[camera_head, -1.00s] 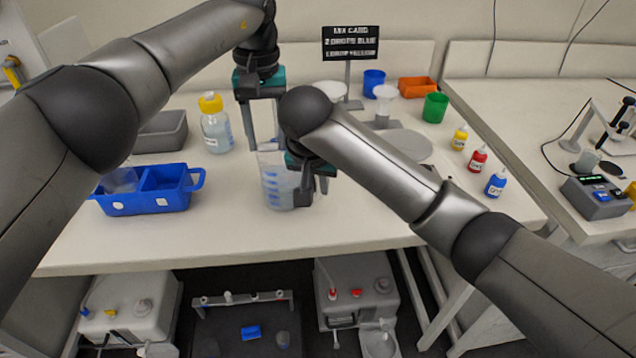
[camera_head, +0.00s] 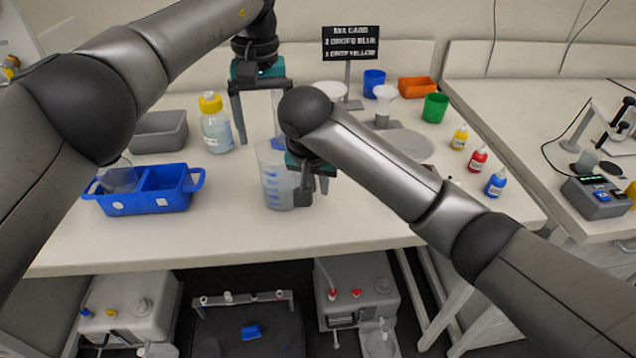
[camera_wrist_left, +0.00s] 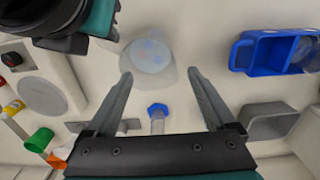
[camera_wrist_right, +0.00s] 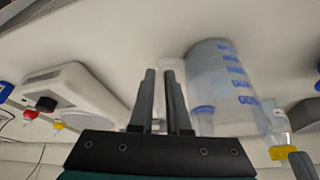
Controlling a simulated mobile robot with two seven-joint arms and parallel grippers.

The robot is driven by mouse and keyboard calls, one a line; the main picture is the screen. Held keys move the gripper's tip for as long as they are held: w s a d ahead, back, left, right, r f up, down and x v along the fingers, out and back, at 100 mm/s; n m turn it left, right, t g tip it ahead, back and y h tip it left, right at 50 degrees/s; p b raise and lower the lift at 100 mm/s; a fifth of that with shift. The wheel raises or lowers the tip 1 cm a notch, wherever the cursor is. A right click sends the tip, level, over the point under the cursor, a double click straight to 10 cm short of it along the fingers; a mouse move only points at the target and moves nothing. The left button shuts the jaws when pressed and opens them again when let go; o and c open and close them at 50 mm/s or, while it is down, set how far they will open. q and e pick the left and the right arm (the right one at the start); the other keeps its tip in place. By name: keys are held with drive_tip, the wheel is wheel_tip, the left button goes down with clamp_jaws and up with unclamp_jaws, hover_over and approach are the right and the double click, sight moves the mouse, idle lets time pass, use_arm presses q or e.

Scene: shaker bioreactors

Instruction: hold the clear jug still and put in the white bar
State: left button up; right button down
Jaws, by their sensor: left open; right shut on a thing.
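The clear jug (camera_head: 275,182) with blue marks stands upright on the table, partly hidden by my right arm. My right gripper (camera_head: 307,186) is at its right side, shut on what looks like its handle. The right wrist view shows the closed fingers (camera_wrist_right: 160,76) beside the jug (camera_wrist_right: 218,75). My left gripper (camera_head: 258,142) is open above and just behind the jug. The left wrist view shows the jug mouth (camera_wrist_left: 150,52) just beyond the spread, empty fingertips (camera_wrist_left: 160,74). I cannot make out the white bar in any view; small pale and pinkish spots show inside the jug.
A blue divided bin (camera_head: 150,205), a grey tray (camera_head: 160,132) and a yellow-capped bottle (camera_head: 216,130) stand left of the jug. A clear piece with a blue hexagonal end (camera_wrist_left: 157,110) is behind it. Dropper bottles (camera_head: 477,160) stand right. The table front is clear.

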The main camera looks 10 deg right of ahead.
use_arm(q)
wheel_tip(320, 180, up, 6)
idle(1.2)
use_arm(e)
drive_tip(key=c, duration=0.8)
unclamp_jaws()
drive_tip(key=v, duration=1.2)
